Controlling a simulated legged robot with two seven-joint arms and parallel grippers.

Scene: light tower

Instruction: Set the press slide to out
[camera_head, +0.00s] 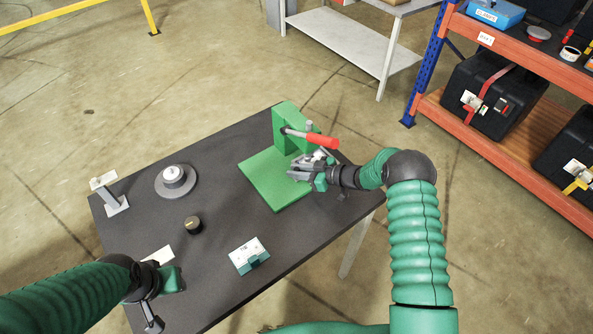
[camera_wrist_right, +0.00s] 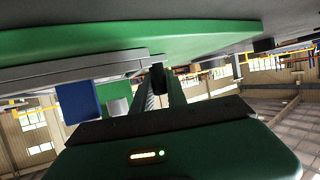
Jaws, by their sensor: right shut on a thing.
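The green press (camera_head: 290,125) stands at the far right part of the dark table, with a red-handled lever (camera_head: 322,141) and a flat green base (camera_head: 273,180). My right gripper (camera_head: 296,172) is beside the press's upright, below the lever and over the right side of the base. In the right wrist view its fingers (camera_wrist_right: 158,82) close on a small dark piece (camera_wrist_right: 158,74) near the green surface. The slide itself is mostly hidden by the gripper in the head view, so its position cannot be told. My left gripper (camera_head: 152,300) is low at the table's left; its fingertips are unclear.
The dark table (camera_head: 225,215) also holds a round grey dial (camera_head: 175,181), a black knob (camera_head: 193,224), a small teal-and-white box (camera_head: 249,256) and a grey lever post (camera_head: 112,199). An orange shelf (camera_head: 520,62) with black cases (camera_head: 490,95) stands right.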

